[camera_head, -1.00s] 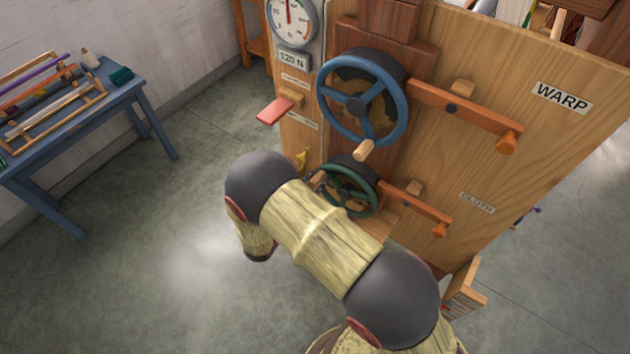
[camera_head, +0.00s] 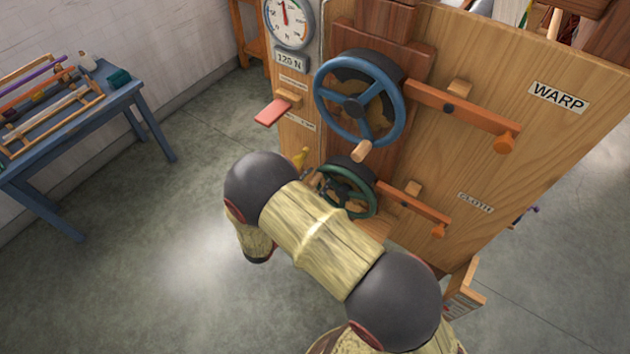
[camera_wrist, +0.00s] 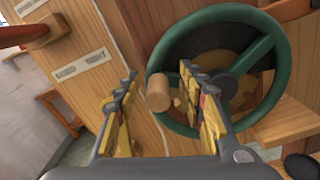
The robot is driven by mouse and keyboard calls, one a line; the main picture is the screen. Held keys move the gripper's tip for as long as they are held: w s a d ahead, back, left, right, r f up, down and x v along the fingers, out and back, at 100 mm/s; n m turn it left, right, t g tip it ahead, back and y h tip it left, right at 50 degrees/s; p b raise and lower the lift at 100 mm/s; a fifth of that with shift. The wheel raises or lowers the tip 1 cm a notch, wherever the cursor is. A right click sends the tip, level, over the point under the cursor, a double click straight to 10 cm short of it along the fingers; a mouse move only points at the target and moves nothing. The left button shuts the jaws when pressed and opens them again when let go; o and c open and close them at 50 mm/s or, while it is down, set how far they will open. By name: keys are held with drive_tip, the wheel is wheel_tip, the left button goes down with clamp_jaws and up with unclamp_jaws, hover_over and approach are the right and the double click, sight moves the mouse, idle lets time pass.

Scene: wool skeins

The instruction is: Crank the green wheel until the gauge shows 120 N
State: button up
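The green wheel (camera_head: 372,197) is mounted low on the wooden loom frame. It fills the right of the wrist view (camera_wrist: 213,13), with its wooden crank handle (camera_wrist: 158,93) at the rim's left side. My gripper (camera_wrist: 160,75) is open, its yellow fingers on either side of the handle, with gaps showing on both sides. I cannot tell how deep the handle sits between them. In the head view my arm hides most of the gripper. The gauge (camera_head: 289,20) is at the upper left of the frame. Its needle points nearly straight up, above a plate (camera_head: 290,61) that seems to read 120 N.
A blue wheel (camera_head: 321,90) with its own handle sits above the green one. Orange levers (camera_head: 465,110) beside the WARP and CLOTH labels stick out on the right. A red paddle (camera_head: 272,111) juts out left. A blue table (camera_head: 130,92) stands far left, with clear floor between.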

drive_tip(key=v, duration=1.2)
